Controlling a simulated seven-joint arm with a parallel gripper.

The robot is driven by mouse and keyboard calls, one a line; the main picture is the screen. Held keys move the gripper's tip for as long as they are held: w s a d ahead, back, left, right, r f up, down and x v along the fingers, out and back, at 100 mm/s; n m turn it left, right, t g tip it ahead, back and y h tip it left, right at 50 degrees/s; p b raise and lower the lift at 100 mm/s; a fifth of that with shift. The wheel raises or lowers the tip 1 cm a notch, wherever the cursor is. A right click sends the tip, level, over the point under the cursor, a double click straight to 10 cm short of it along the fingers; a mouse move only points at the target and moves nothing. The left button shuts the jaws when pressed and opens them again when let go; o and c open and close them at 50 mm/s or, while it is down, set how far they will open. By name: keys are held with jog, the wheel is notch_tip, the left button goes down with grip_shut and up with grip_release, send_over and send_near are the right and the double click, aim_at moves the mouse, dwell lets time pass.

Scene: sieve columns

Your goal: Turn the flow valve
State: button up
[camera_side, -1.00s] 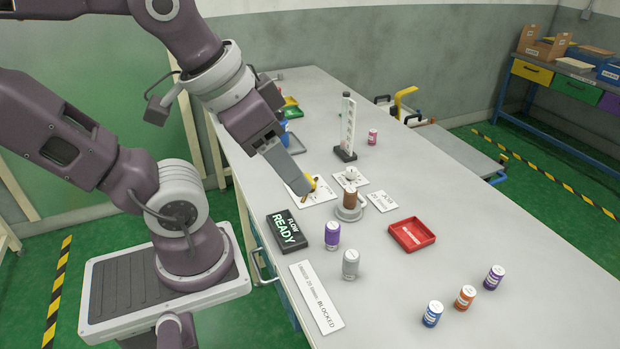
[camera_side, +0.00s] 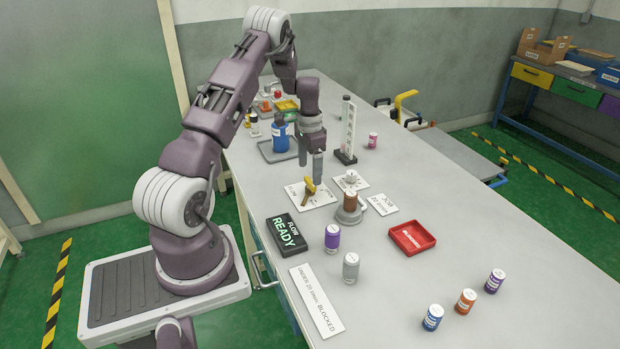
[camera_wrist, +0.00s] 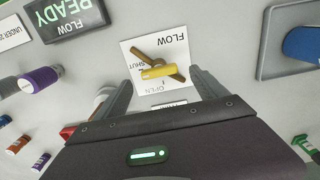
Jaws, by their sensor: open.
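The flow valve has a yellow handle (camera_side: 309,187) and stands on a white card (camera_side: 322,199) on the table. In the wrist view the yellow handle (camera_wrist: 158,72) lies nearly level across the picture, with a brown bar crossing it at an angle. The card (camera_wrist: 135,52) there reads FLOW, SHUT and OPEN. My gripper (camera_side: 311,160) is open and empty, pointing down above and just behind the valve in the side view. In the wrist view its fingers stand either side of the handle, apart from it.
A black sign (camera_side: 287,234) reads FLOW READY. A brown column in a grey holder (camera_side: 349,214) and a small dial (camera_side: 351,177) stand right of the valve. A blue container (camera_side: 280,135) sits on a tray behind. A red tray (camera_side: 412,237) and several vials stand towards the front.

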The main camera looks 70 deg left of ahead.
aim_at(310, 181)
notch_tip(310, 181, down, 4)
jog(key=shift+r, duration=0.1)
jog(key=c, duration=1.4)
